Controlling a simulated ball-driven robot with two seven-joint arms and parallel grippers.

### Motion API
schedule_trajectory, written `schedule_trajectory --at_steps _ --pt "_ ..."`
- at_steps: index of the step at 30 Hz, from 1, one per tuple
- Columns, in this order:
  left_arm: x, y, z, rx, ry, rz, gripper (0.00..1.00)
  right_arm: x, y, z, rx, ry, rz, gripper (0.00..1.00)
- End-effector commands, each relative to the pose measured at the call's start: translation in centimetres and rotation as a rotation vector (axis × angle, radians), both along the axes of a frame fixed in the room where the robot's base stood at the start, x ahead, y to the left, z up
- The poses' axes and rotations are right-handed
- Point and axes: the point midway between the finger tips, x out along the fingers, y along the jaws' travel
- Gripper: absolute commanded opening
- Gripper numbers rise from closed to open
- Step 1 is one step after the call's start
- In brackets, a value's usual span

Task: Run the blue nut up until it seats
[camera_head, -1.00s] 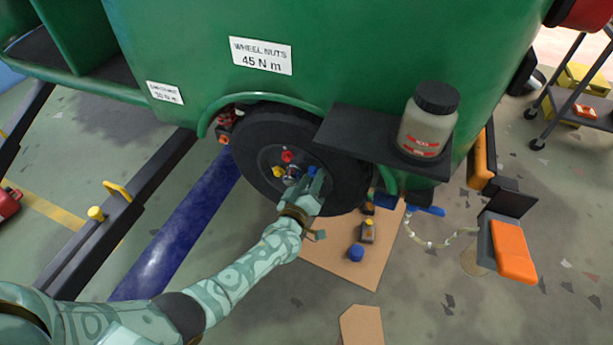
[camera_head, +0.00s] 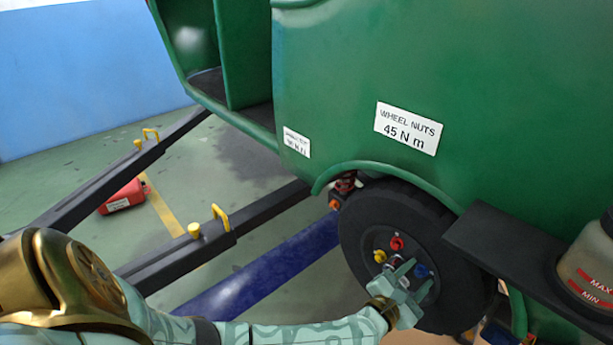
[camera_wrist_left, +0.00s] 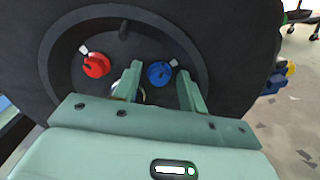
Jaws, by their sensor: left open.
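The blue nut (camera_head: 422,271) sits on the hub of the wheel (camera_head: 365,225), at the right side of the hub in the head view. It also shows in the left wrist view (camera_wrist_left: 159,73), between my fingertips, with a pale stud end at its upper right. A red nut (camera_head: 397,243) and a yellow nut (camera_head: 380,256) sit on the same hub. My left gripper (camera_head: 412,279) is at the hub, its jaws apart on either side of the blue nut in the wrist view. I cannot tell whether a finger touches it. My right gripper is not in view.
A black shelf (camera_head: 490,240) juts out right of the wheel, with a fluid bottle (camera_head: 588,262) on it. A dark blue tube (camera_head: 260,275) and black lift arms (camera_head: 180,255) lie to the left. A red box (camera_head: 123,196) is on the floor farther left.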

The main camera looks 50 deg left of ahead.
Motion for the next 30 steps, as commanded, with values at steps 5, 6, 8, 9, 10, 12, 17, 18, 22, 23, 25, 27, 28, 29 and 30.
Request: schedule_trajectory --at_steps 5,6,8,9,10,12,17,18,22,23,25,27,28,29,30 --pt "-4.2 0.2 0.4 -0.026 0.0 0.001 0.42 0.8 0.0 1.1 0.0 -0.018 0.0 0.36" --pt "-5.2 0.2 0.4 -0.025 0.0 0.001 0.42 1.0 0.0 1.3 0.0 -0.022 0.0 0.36" --pt "-6.7 0.3 0.4 -0.024 0.001 0.001 0.42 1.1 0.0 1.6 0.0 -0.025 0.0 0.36" --pt "-7.6 0.3 0.3 -0.022 0.001 0.001 0.42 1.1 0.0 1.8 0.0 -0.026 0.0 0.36" --pt "-8.3 0.3 0.3 -0.022 0.001 0.001 0.42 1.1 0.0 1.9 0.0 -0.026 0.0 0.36" --pt "-10.0 0.4 0.3 -0.022 0.001 0.001 0.42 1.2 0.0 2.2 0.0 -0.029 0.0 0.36" --pt "-13.9 0.5 0.3 -0.021 0.001 0.001 0.42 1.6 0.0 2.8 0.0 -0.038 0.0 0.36" --pt "-14.8 0.6 0.2 -0.02 0.002 0.002 0.42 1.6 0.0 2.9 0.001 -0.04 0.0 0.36" --pt "-16.8 0.7 -0.5 0.141 0.009 -0.023 0.42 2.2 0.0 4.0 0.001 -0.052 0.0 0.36" --pt "-17.0 0.7 -1.1 0.231 0.016 -0.042 0.42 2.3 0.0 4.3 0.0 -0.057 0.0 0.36" --pt "-17.8 0.8 -2.7 0.436 0.037 -0.087 0.42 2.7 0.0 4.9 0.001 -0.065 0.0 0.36" --pt "-18.7 0.9 -4.6 0.631 0.064 -0.14 0.42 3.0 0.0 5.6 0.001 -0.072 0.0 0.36" --pt "-18.9 0.9 -5.1 0.679 0.07 -0.154 0.42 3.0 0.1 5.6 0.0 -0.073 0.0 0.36" --pt "-19.3 1.0 -5.7 0.731 0.079 -0.172 0.42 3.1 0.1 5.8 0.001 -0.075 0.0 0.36" --pt "-19.8 1.1 -6.5 0.802 0.092 -0.196 0.42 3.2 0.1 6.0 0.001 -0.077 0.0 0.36"
